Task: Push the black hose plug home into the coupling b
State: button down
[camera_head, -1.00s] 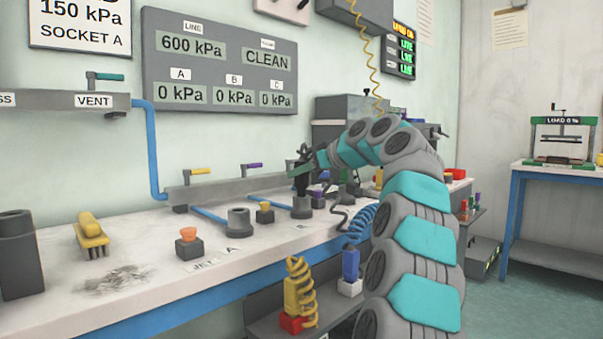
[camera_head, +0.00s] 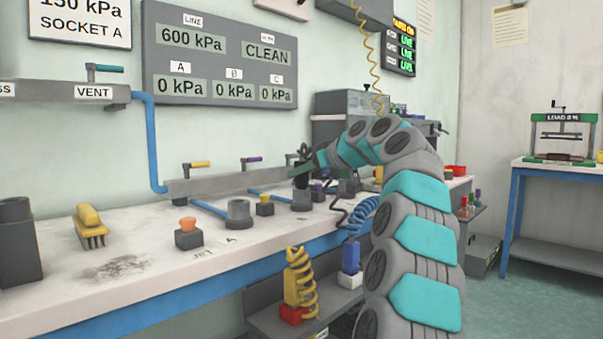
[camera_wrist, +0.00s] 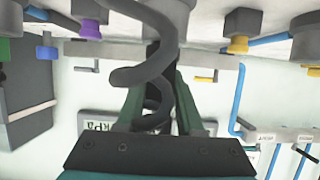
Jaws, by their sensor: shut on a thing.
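My gripper (camera_head: 303,170) is shut on the black hose plug (camera_head: 301,181), which stands roughly upright. The plug's lower end meets the top of the grey coupling b (camera_head: 301,203) in the head view. I cannot tell how deep it sits. In the wrist view, which is upside down, my gripper's green fingers (camera_wrist: 160,98) close around the plug. The black hose (camera_wrist: 145,75) coils in front of them and hides much of the plug and its lower end.
A rail with levers (camera_head: 200,187) runs behind. A yellow brush (camera_head: 91,228) lies at the left. The panel (camera_head: 220,65) reads 0 kPa for B.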

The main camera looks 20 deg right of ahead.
jog(key=shift+f, duration=0.1)
jog(key=shift+c, duration=2.3)
grip_release()
jog(key=v, duration=0.7)
jog(key=shift+s+d, duration=0.15)
jog(key=shift+s, duration=0.15)
